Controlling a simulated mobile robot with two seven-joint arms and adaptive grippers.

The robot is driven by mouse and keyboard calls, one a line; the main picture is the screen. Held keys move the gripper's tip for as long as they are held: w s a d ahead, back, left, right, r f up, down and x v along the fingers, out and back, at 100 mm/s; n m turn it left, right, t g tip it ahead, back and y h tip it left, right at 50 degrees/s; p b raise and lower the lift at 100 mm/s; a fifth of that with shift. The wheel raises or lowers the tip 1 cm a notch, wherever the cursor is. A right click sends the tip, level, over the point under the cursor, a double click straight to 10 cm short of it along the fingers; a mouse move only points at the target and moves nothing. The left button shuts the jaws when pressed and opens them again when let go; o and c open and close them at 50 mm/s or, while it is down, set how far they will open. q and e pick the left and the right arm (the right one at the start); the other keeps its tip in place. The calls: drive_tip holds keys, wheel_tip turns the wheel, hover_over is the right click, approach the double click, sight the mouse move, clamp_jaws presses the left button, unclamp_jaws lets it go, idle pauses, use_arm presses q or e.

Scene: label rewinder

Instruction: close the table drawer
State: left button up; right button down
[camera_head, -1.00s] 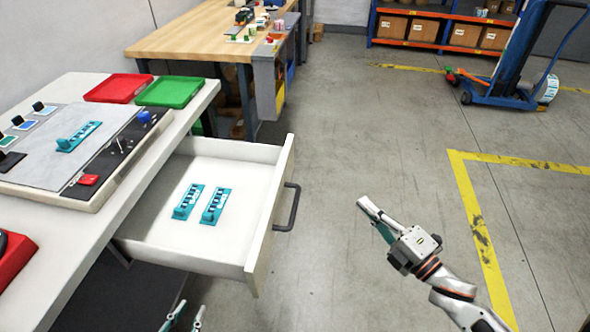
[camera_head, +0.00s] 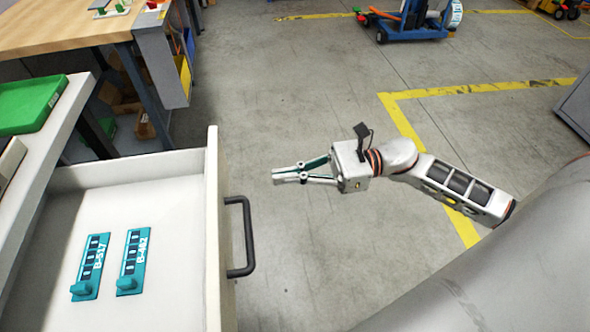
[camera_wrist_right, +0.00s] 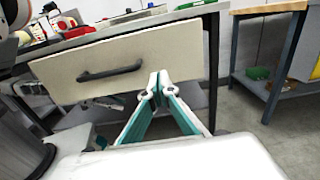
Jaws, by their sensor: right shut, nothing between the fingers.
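The white table drawer (camera_head: 212,255) is pulled out from the table (camera_head: 40,150) at the left. Its dark bar handle (camera_head: 240,237) is on the front panel. Two teal labelled pieces (camera_head: 88,268) (camera_head: 132,262) lie inside. My right gripper (camera_head: 276,175) is shut and empty, to the right of the drawer front and apart from it, pointing toward the panel. In the right wrist view the drawer front (camera_wrist_right: 150,62) and handle (camera_wrist_right: 110,73) are ahead, and the shut fingertips (camera_wrist_right: 158,80) appear before the panel, right of the handle.
A green tray (camera_head: 30,105) sits on the table. A wooden workbench (camera_head: 65,30) with a grey side panel stands behind. A blue pallet truck (camera_head: 405,22) is at the back. The floor right of the drawer is clear around my right arm.

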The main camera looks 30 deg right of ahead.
sight(95, 213)
drive_tip(key=p+x, duration=0.1)
drive_tip(key=x, duration=0.7)
drive_tip(key=shift+w+a, duration=0.15)
drive_tip(key=shift+a+f, duration=0.1)
drive_tip(key=shift+a, duration=0.25)
drive_tip(key=shift+w, duration=0.1)
drive_tip(key=b+x, duration=0.2)
drive_tip(key=x, duration=2.8)
drive_tip(key=shift+a+f, duration=0.2)
drive_tip(key=shift+a, duration=0.1)
drive_tip(key=shift+w+a+r, duration=0.1)
drive_tip(key=shift+w+a, duration=0.2)
drive_tip(key=shift+a, duration=0.4)
drive_tip(key=shift+r, duration=0.1)
drive_tip(key=shift+r, duration=0.1)
drive_tip(key=shift+d, duration=0.15)
